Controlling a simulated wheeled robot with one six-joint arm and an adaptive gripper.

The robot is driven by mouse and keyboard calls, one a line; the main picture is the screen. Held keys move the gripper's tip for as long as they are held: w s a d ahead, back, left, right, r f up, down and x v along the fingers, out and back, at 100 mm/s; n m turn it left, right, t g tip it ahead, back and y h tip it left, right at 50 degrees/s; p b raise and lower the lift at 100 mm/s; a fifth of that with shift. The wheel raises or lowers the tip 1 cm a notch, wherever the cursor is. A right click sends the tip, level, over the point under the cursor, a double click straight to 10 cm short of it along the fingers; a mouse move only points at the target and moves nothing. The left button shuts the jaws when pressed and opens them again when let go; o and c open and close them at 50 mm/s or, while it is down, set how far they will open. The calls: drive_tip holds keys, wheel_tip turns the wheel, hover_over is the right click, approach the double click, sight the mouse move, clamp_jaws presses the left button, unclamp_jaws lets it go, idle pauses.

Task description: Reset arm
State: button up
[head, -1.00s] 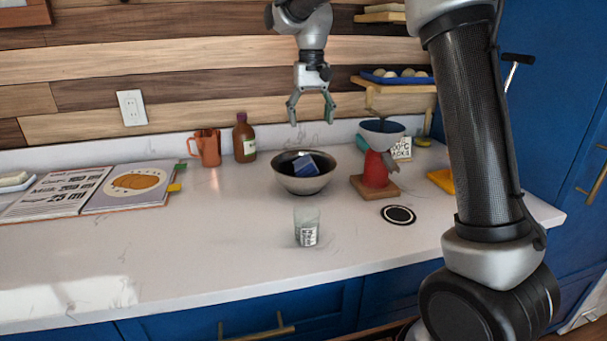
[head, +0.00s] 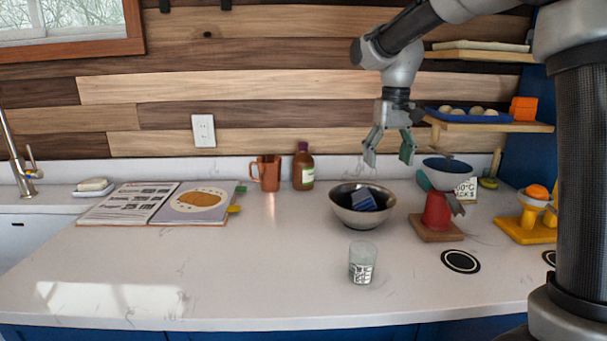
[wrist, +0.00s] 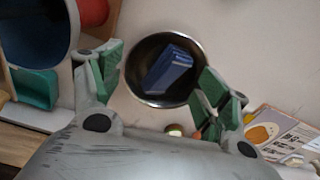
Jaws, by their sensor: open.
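My gripper (head: 389,160) is open and empty, raised above the back of the counter with its fingers pointing down. In the head view it hangs above and slightly right of a metal bowl (head: 345,213). A blue box-like item (head: 364,200) lies tilted inside the bowl. The wrist view looks down past my open fingers (wrist: 160,95) at the bowl (wrist: 134,82) and the blue item (wrist: 168,70). Nothing is between the fingers.
A labelled glass (head: 362,263) stands in front of the bowl. A red stand with a blue bowl (head: 448,172) is at right, below a wall shelf (head: 490,127). A copper mug (head: 267,173), brown bottle (head: 303,168) and open book (head: 165,202) are at left. The front-left counter is clear.

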drive_tip(key=s+d+t, duration=0.1)
drive_tip(key=s+d, duration=0.3)
drive_tip(key=s, duration=0.5)
drive_tip(key=s+d+f+m+t, duration=0.1)
drive_tip(key=s+d, duration=0.3)
drive_tip(key=s, duration=0.6)
drive_tip(key=s+d+t, duration=0.2)
drive_tip(key=s+d, duration=0.2)
drive_tip(key=s, duration=0.5)
drive_tip(key=shift+s+d+f, duration=0.25)
drive_tip(key=shift+s+f, duration=0.1)
drive_tip(key=shift+f, duration=0.05)
